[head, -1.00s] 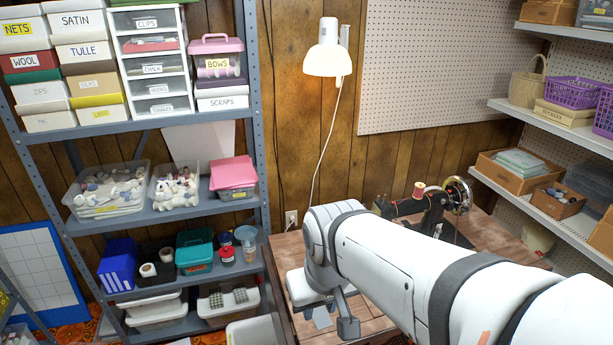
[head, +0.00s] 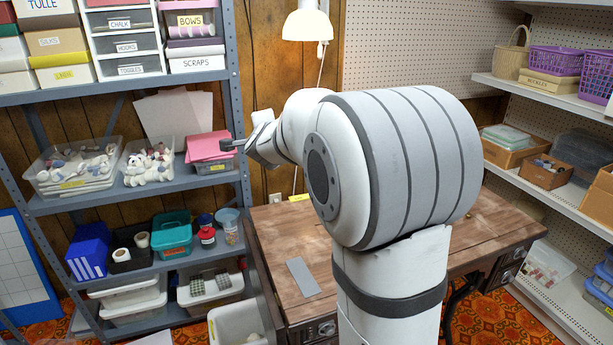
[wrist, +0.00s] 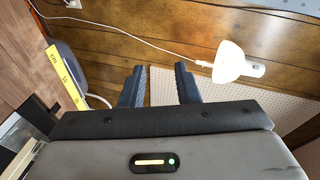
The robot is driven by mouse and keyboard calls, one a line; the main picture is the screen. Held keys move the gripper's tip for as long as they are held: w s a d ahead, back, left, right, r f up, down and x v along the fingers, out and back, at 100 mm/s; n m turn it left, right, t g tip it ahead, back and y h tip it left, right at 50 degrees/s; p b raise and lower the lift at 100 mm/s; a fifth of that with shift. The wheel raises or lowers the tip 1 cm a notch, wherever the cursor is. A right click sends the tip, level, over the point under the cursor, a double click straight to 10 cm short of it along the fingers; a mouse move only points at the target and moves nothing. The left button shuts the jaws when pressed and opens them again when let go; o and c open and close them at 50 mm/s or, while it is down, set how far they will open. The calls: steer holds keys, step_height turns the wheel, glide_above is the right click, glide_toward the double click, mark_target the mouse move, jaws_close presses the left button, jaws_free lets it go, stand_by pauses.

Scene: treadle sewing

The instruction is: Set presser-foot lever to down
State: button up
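The sewing machine and its presser-foot lever do not show in the head view; my own arm covers the middle and back of the wooden sewing table (head: 275,235). I cannot make out the lever in the wrist view either. My gripper (head: 230,145) is raised to the left of the table, in front of the shelf unit in the picture. In the wrist view my gripper (wrist: 161,84) has its two dark fingers apart, with nothing between them.
A grey metal plate (head: 303,277) lies on the table. The lit lamp (head: 308,27) hangs on the wall behind; it also shows in the wrist view (wrist: 229,62). Loaded shelves stand left (head: 120,196) and right (head: 545,183). A yellow cm-marked strip (wrist: 66,78) is left of the fingers.

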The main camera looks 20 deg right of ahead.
steer(key=w+d+f+m+g+h+b, duration=0.2)
steer(key=w+d+f+m+h+b, duration=0.1)
steer(key=d+f+m+h, duration=0.3)
steer(key=w+d+f+m+g+h+b, duration=0.2)
steer(key=d+f+m+h+b, duration=0.15)
steer(key=d+m, duration=0.4)
steer(key=s+d+f+m+g+h+b, duration=0.45)
steer(key=f+m+g, duration=0.45)
steer(key=m, duration=0.3)
steer(key=d, duration=0.2)
steer(key=w+d, duration=0.1)
steer(key=d, duration=0.5)
steer(key=shift+w+r, duration=0.15)
steer(key=shift+w, duration=0.1)
steer(key=shift+c, duration=0.3)
